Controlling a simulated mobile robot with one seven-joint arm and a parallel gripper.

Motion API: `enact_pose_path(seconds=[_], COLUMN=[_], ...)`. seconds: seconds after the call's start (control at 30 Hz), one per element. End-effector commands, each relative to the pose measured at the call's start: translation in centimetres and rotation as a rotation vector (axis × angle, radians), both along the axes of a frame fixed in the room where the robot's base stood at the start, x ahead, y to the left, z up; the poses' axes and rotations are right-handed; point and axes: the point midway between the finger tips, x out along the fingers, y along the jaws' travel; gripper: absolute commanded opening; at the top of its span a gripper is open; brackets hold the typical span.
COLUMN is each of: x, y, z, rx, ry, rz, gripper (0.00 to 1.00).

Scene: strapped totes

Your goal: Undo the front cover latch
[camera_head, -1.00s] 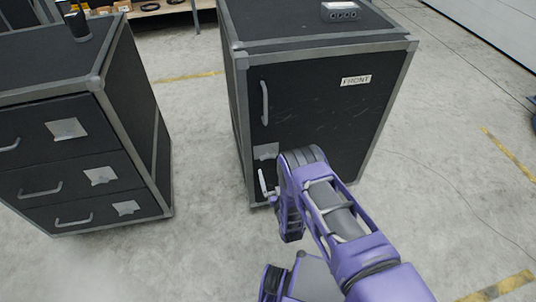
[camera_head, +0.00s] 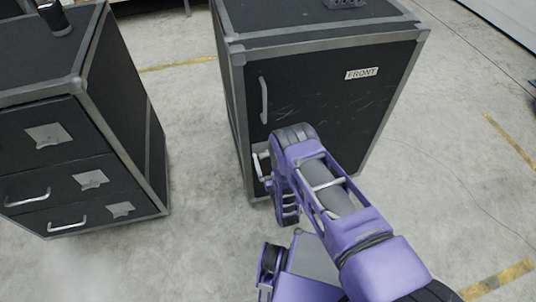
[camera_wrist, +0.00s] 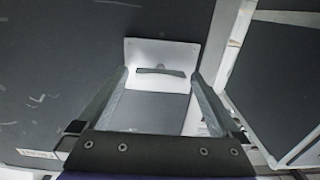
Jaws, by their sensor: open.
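The black front cover (camera_head: 330,110) of the cabinet is closed and carries a "FRONT" label and a grey bar handle (camera_head: 264,100). A pale latch plate (camera_head: 262,147) sits low near its left edge, partly hidden by my arm. In the wrist view the latch plate (camera_wrist: 160,52) shows a dark slot or bar across it. My gripper (camera_wrist: 160,76) is open, with one finger on each side of the plate's near end. Whether the fingers touch it I cannot tell. In the head view my arm hides most of the gripper.
A second black cabinet (camera_head: 80,120) with several drawers and handles stands to the left, with a dark object (camera_head: 54,17) on top. A grey box (camera_head: 345,3) rests on the front cabinet. Concrete floor (camera_head: 440,150) is clear at right.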

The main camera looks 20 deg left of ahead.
Motion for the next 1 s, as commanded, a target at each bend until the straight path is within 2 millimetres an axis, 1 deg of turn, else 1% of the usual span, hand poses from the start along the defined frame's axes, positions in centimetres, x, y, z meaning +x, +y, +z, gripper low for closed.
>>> enact_pose_path(seconds=[0.27, 0.3, 0.37, 0.4, 0.47, 0.5, 0.57, 0.6, 0.73, 0.77, 1.0], x=[-0.04, -0.04, -0.04, -0.04, -0.04, -0.04, -0.04, -0.04, -0.03, -0.03, -0.03], y=[0.0, 0.01, 0.01, 0.0, 0.01, 0.01, 0.0, 0.0, 0.01, 0.01, 0.03], z=[0.01, 0.01, 0.01, 0.0, 0.0, 0.0, 0.0, 0.0, 0.01, 0.0, 0.01], rx=[0.0, 0.0, 0.0, 0.0, 0.0, 0.0, 0.0, 0.0, 0.0, 0.0, -0.023], ry=[0.0, 0.0, 0.0, 0.0, 0.0, 0.0, 0.0, 0.0, 0.0, 0.0, -0.014], rz=[0.0, 0.0, 0.0, 0.0, 0.0, 0.0, 0.0, 0.0, 0.0, 0.0, 0.0], gripper=[1.0, 0.98, 0.87, 0.8, 0.69, 0.62, 0.51, 0.44, 0.21, 0.19, 0.19])
